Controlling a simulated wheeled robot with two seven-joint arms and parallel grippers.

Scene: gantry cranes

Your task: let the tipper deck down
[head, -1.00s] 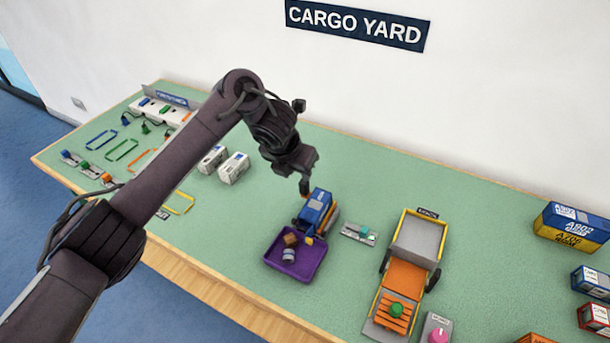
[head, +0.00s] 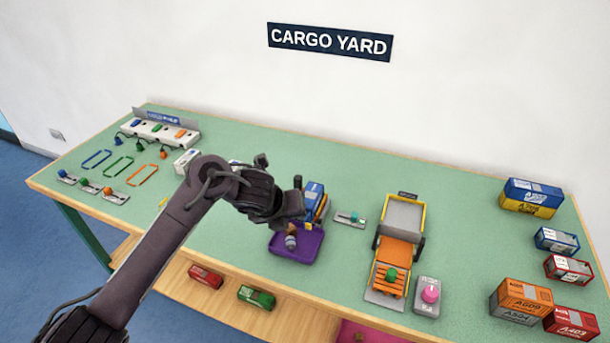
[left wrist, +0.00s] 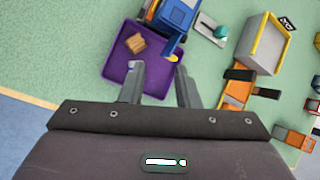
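The tipper, a blue body with an orange side frame (head: 314,202), stands at the table's middle, its blue deck seemingly tilted toward a purple tray (head: 305,249). The tray holds a brown block and a small grey-blue item (head: 291,241). A grey plate with a teal knob (head: 354,218) lies right of the tipper; the knob also shows in the left wrist view (left wrist: 221,32). My left gripper (left wrist: 160,85) is open and empty, its fingers apart over the tray in that view. In the head view it hangs just left of the tipper and partly covers the tray. My right gripper is out of view.
An orange ramp truck with a grey bed (head: 403,213) stands to the right, with a pink knob box (head: 428,295) beside it. Several containers (head: 533,197) line the right side. Coloured hoops and a white switch rack (head: 160,131) are at left. Green table shows between them.

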